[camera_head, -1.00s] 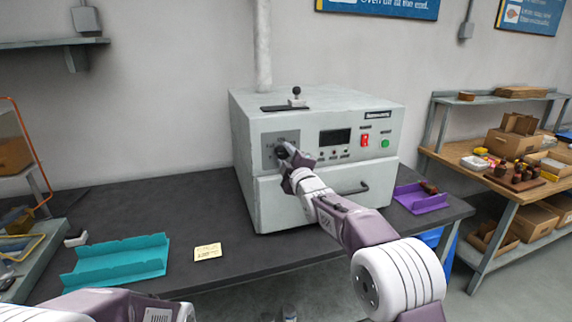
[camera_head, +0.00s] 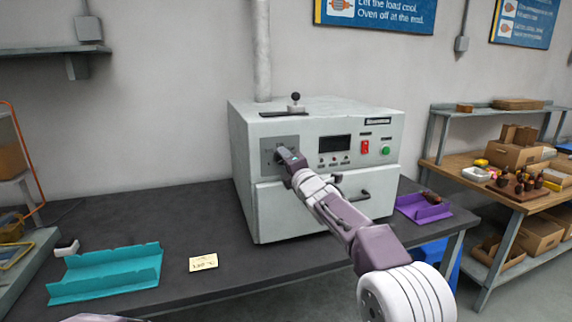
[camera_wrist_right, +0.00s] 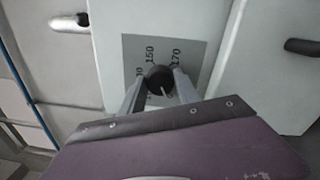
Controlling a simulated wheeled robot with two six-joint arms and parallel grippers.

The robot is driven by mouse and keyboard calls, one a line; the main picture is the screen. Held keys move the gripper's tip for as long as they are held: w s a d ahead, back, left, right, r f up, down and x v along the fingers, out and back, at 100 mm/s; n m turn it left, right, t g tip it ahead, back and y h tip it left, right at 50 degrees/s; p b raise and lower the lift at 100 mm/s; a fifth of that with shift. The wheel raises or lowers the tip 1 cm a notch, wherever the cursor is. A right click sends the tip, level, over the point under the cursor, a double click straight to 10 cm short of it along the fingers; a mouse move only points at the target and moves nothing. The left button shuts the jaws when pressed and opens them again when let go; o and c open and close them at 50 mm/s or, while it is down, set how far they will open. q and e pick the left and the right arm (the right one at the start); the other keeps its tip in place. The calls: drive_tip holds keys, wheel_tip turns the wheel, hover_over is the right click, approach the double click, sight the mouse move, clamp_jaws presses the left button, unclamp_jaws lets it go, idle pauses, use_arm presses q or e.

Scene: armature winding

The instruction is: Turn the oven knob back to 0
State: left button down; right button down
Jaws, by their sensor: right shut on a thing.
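The oven (camera_head: 330,205) is a light grey box on the dark bench. Its round black knob (camera_wrist_right: 159,78) sits on a grey dial plate (camera_wrist_right: 185,50) with the marks 150 and 170 readable in the right wrist view. My right gripper (camera_wrist_right: 158,88) has its two fingers on either side of the knob and is shut on it. In the head view the right gripper (camera_head: 285,157) covers the knob at the dial plate (camera_head: 270,150). The 0 mark and the knob's exact setting cannot be made out. My left gripper is not in view.
A red switch (camera_head: 365,146), a green button (camera_head: 386,150) and a dark display (camera_head: 335,143) are on the oven front. The oven door handle (camera_head: 360,196) sticks out below. A teal tray (camera_head: 105,275), a yellow note (camera_head: 203,262) and a purple tray (camera_head: 423,207) lie on the bench (camera_head: 215,225).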

drive_tip(key=shift+f, duration=0.2)
idle(0.4)
drive_tip(key=c, duration=0.9)
unclamp_jaws()
drive_tip(key=shift+r, duration=0.1)
drive_tip(key=shift+s, duration=0.1)
drive_tip(key=b+v, duration=0.4)
drive_tip(key=v, duration=0.5)
drive_tip(key=shift+a, duration=0.1)
